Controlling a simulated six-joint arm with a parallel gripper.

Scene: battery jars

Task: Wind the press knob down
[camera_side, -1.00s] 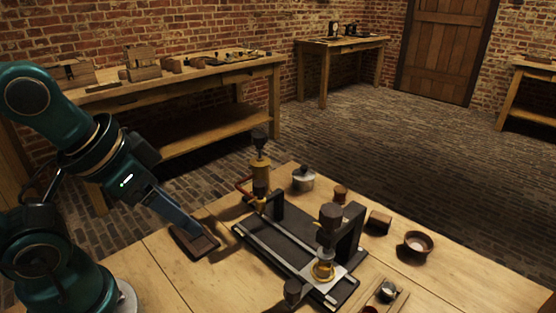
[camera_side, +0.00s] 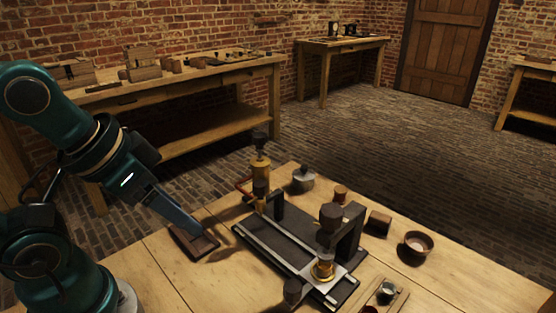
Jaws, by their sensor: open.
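The press stands at the right end of a dark base plate (camera_side: 283,238) on the bench. Its dark knob (camera_side: 331,215) sits on top, beside the black press frame (camera_side: 351,236). Below the knob, a brass and glass jar (camera_side: 323,267) stands upright on a pale plate. I cannot tell whether the press touches the jar. My gripper (camera_side: 203,233) is open and empty, pointing down over a shallow dark wooden tray (camera_side: 182,238), well to the left of the press. The far finger is mostly hidden.
A brass pump (camera_side: 260,172) stands behind the base plate. A lidded metal pot (camera_side: 303,179), a small wooden pot (camera_side: 340,194), a wooden block (camera_side: 379,222) and a bowl (camera_side: 418,243) stand to the right. A dark knob (camera_side: 292,290) is at the front. Bare bench lies at front left.

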